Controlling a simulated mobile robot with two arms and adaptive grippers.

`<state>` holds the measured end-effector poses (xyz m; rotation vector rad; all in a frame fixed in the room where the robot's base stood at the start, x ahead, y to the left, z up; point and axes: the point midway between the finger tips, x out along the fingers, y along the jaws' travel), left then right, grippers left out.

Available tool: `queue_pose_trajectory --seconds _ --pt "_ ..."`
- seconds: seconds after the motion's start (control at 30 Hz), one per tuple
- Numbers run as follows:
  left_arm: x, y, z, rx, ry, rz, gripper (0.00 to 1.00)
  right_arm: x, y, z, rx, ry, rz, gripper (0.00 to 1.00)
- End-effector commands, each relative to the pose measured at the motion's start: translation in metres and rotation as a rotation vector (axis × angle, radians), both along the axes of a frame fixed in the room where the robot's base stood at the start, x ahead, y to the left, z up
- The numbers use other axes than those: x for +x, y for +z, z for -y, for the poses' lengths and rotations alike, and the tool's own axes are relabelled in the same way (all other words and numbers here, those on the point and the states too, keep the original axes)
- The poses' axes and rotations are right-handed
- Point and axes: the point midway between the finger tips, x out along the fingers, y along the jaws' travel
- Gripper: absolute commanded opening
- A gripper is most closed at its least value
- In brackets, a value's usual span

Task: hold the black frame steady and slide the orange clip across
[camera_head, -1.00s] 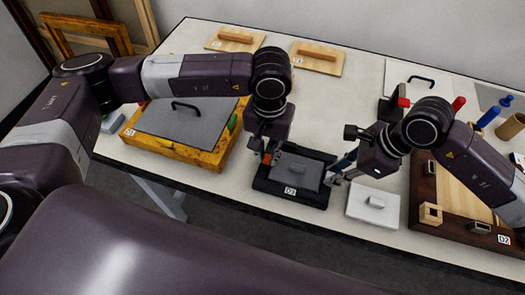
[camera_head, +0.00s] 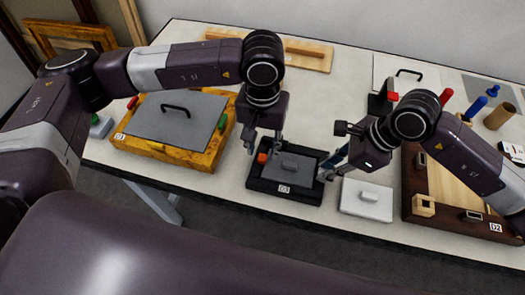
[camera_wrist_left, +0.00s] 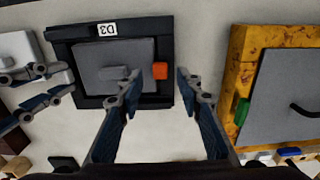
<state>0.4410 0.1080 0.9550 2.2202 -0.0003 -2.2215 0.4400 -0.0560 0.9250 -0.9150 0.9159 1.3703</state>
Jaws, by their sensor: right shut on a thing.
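The black frame (camera_head: 285,197), labelled D3, lies flat on the table with a grey panel (camera_head: 290,168) inside it. The orange clip (camera_head: 262,158) sits on the frame's left side in the head view. In the left wrist view the clip (camera_wrist_left: 160,71) is at the panel's edge, between and ahead of my fingertips. My left gripper (camera_head: 263,148) is open and empty, just above the clip. My right gripper (camera_head: 327,168) is shut on the black frame at its right edge. Its fingers also show in the left wrist view (camera_wrist_left: 50,85), though the exact contact is small.
A white block (camera_head: 366,199) with a knob sits right of the black frame. A dark wooden frame (camera_head: 465,226), labelled D2, lies further right. The table behind the black frame is partly clear.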

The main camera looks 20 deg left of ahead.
Motion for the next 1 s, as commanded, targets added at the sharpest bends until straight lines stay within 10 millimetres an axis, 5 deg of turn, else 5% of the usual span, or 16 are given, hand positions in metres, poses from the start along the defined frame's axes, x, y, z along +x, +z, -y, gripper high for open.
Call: queue_pose_trajectory --seconds 0.4,1.0 --pt "0.001 0.080 0.000 0.000 0.000 0.002 0.33 0.000 0.001 0.000 0.001 0.000 0.001 0.00" --pt "0.000 0.091 0.000 -0.002 -0.001 -0.003 0.33 0.000 0.001 0.000 0.001 0.000 0.001 0.00"
